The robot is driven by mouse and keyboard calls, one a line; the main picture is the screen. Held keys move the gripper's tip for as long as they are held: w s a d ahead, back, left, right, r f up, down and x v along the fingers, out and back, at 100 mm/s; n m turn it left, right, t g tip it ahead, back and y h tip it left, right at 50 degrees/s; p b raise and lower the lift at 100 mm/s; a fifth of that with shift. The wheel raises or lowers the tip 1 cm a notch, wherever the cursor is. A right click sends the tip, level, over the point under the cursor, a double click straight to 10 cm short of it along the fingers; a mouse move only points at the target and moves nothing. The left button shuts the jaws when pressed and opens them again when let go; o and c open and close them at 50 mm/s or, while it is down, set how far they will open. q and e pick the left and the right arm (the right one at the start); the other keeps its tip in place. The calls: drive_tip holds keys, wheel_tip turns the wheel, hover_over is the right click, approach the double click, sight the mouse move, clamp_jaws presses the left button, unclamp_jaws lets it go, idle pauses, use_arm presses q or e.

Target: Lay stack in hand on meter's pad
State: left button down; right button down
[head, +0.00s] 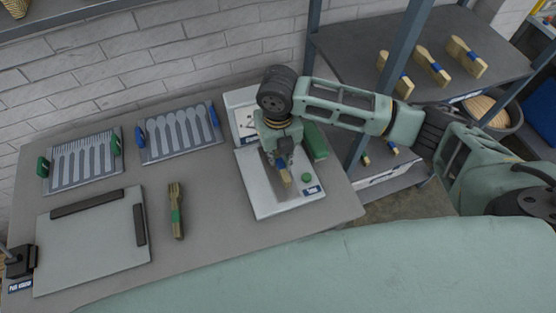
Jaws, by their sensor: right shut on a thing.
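My right gripper (284,160) points down over the meter (264,203) on the right part of the table. It is shut on a small wooden stack with a blue band (284,171), whose pale end sticks out below the fingers. The stack is over the meter's light grey pad (257,182); I cannot tell whether it touches the pad. The gripper hides part of the stack and of the pad. The meter has a green button (306,177) and a blue label at its right. My left gripper is not in view.
A green-banded wooden bundle (176,210) lies mid-table. Two moulds, one with green handles (81,162) and one with blue (180,134), lie at the back. A grey board (91,243) lies front left. A shelf (440,60) with blue-banded bundles stands right.

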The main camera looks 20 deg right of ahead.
sight(278, 157)
wheel_tip(278, 157, down, 4)
drive_tip(key=shift+r+p, duration=0.25)
drive_tip(key=shift+p, duration=0.25)
drive_tip(key=shift+f, duration=0.25)
drive_tip(key=shift+f, duration=0.15)
drive_tip(key=c, duration=1.7)
unclamp_jaws()
drive_tip(key=shift+c, duration=0.2)
